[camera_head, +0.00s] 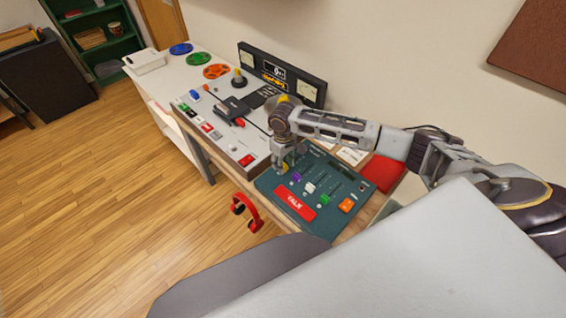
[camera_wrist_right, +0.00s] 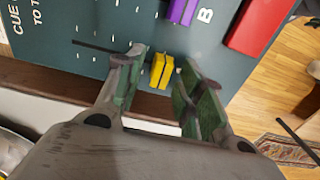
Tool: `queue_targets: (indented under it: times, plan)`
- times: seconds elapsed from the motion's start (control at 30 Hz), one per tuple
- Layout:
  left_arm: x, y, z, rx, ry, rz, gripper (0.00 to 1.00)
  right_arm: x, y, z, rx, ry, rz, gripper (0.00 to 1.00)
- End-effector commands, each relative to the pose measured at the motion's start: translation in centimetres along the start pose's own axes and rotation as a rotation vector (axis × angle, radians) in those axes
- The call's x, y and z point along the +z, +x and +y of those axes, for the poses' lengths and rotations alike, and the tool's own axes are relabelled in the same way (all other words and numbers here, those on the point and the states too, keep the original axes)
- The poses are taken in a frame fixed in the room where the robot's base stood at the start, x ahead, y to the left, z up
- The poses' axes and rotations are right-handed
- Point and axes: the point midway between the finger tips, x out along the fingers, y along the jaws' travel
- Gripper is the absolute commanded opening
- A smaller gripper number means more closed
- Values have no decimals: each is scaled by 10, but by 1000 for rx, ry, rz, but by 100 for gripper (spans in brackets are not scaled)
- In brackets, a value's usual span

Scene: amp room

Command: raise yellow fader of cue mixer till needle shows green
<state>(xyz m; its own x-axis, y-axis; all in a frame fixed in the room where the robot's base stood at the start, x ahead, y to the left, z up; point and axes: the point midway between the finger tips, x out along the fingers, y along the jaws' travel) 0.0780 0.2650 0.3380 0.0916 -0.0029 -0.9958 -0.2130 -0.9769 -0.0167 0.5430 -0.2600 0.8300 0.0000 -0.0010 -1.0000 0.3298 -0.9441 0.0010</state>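The cue mixer (camera_head: 345,178) is a dark teal panel with purple, white and green faders, an orange button and a red TALK button. In the right wrist view, the yellow fader (camera_wrist_right: 162,72) stands on the teal panel (camera_wrist_right: 105,25) near its edge, at one end of a dark slot. My right gripper (camera_wrist_right: 163,82) is open, with one finger on each side of the yellow fader and gaps visible. In the head view, the right gripper (camera_head: 284,166) points down at the mixer's far left part and mostly hides the yellow fader. My left gripper is out of view.
A black meter panel (camera_head: 282,74) stands behind the desk; its needles are too small to read. A grey console (camera_head: 215,115) adjoins the mixer. Red headphones (camera_head: 247,212) hang at the desk's front edge. A purple fader (camera_wrist_right: 182,11) is near the yellow one.

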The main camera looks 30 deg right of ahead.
Motion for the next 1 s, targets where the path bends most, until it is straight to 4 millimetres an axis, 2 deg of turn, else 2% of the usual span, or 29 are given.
queue_targets:
  times: [0.17, 0.47, 0.77, 1.0]
  plan:
    - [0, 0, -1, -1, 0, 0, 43, 0, 0, 0, 0, 0, 0, 38]
    - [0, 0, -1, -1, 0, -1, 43, 0, 0, 0, 0, 0, 0, 1]
    - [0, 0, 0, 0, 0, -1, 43, 0, 0, 0, 0, 0, 0, 0]
    - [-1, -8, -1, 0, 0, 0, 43, -1, -2, 20, 0, 4, 0, 0]
